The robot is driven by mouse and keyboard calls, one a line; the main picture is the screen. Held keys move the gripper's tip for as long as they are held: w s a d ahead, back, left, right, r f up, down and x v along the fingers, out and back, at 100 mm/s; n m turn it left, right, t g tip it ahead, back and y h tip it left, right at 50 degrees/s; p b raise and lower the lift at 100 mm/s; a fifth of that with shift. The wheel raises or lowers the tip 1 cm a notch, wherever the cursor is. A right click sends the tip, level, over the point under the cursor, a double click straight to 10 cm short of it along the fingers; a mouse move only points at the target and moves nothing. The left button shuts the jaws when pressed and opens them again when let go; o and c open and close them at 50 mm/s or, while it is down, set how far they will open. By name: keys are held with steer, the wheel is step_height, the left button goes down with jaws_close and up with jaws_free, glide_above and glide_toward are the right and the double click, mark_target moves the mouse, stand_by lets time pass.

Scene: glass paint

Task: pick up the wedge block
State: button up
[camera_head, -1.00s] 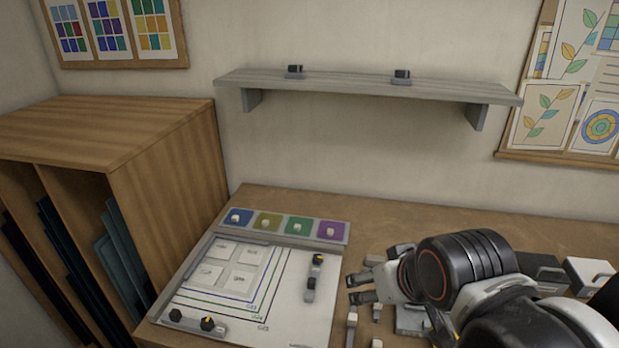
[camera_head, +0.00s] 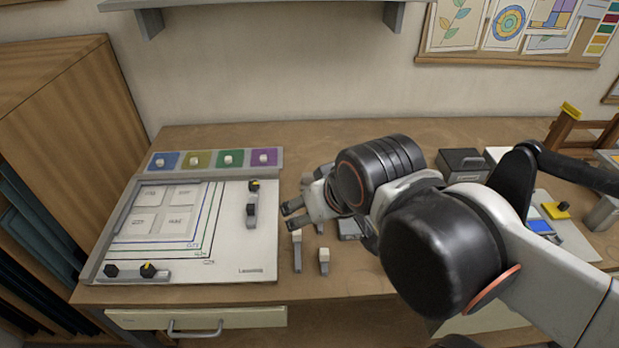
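I cannot single out the wedge block with certainty. Small dark pieces with yellow parts sit on the white board (camera_head: 240,268): one yellow-topped piece (camera_head: 148,270) at its front left and another (camera_head: 254,186) at its right side. A yellow piece (camera_head: 556,210) also lies at the far right, beyond my arm. My gripper (camera_head: 292,214) hangs over the table just right of the board, its two dark fingertips pointing left with a gap between them. It looks open and empty. My arm hides part of the table behind it.
Small grey pieces with pale tops (camera_head: 297,250) (camera_head: 324,262) stand below my gripper. A strip of coloured squares with pale knobs (camera_head: 213,159) borders the board's back. A dark box (camera_head: 462,165) stands behind my arm. A wall shelf (camera_head: 270,4) is above; bare table (camera_head: 370,285) shows in front.

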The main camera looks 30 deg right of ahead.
steer(key=shift+o, duration=0.5)
steer(key=w+d+r+m+g+p, duration=0.1)
steer(key=w+d+r+g, duration=0.15)
steer(key=w, duration=0.45)
steer(key=m+g+p, duration=0.3)
steer(key=m+g, duration=0.1)
steer(key=g, duration=0.1)
glide_above(311, 174)
step_height(311, 174, down, 8)
step_height(311, 174, down, 14)
steer(key=b, duration=0.3)
steer(key=shift+r+b, duration=0.1)
steer(key=shift+b, duration=0.3)
steer(key=shift+r, duration=0.1)
steer(key=c, duration=1.1)
steer(key=shift+c, duration=0.2)
